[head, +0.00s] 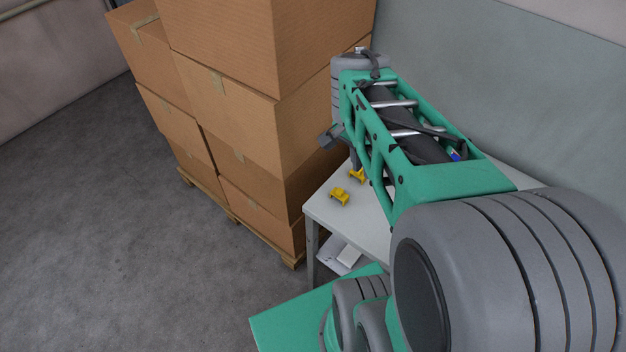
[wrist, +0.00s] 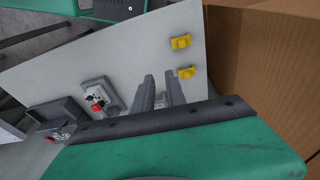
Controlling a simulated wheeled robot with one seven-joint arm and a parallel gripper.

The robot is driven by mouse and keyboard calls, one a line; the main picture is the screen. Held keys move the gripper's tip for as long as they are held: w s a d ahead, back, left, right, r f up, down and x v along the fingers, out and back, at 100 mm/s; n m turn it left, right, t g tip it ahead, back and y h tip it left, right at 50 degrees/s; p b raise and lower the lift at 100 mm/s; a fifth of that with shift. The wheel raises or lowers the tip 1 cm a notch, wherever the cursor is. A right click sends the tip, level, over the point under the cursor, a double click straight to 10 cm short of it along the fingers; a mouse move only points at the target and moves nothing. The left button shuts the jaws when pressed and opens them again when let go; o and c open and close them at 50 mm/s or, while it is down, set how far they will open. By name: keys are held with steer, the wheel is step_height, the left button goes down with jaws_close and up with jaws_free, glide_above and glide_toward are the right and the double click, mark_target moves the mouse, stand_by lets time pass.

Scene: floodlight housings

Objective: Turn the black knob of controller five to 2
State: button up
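In the wrist view a grey controller (wrist: 116,102) with a pale face stands on the white table. Its face carries small black parts and a red part, too small to tell the knob or its setting. A second dark grey box (wrist: 60,112) with a red part is at the lower left. I cannot read any number, so I cannot tell which is controller five. My gripper (wrist: 161,82) has its two grey fingers apart with nothing between them, to the right of the nearer controller and apart from it in the picture. In the head view my arm hides the controllers.
Two yellow pieces (head: 339,196) (head: 356,176) lie on the white table (head: 320,210), near its left end in the head view. Stacked cardboard boxes (head: 240,130) on pallets stand close beside the table. A wall (head: 490,80) is behind it. The floor (head: 100,230) at left is clear.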

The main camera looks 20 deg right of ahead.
steer(key=a+n+t+y, duration=0.1)
steer(key=a+n+t, duration=0.1)
steer(key=a+n, duration=0.8)
steer(key=shift+w+a+f, duration=0.25)
steer(key=shift+w+a, duration=0.1)
steer(key=shift+a, duration=0.35)
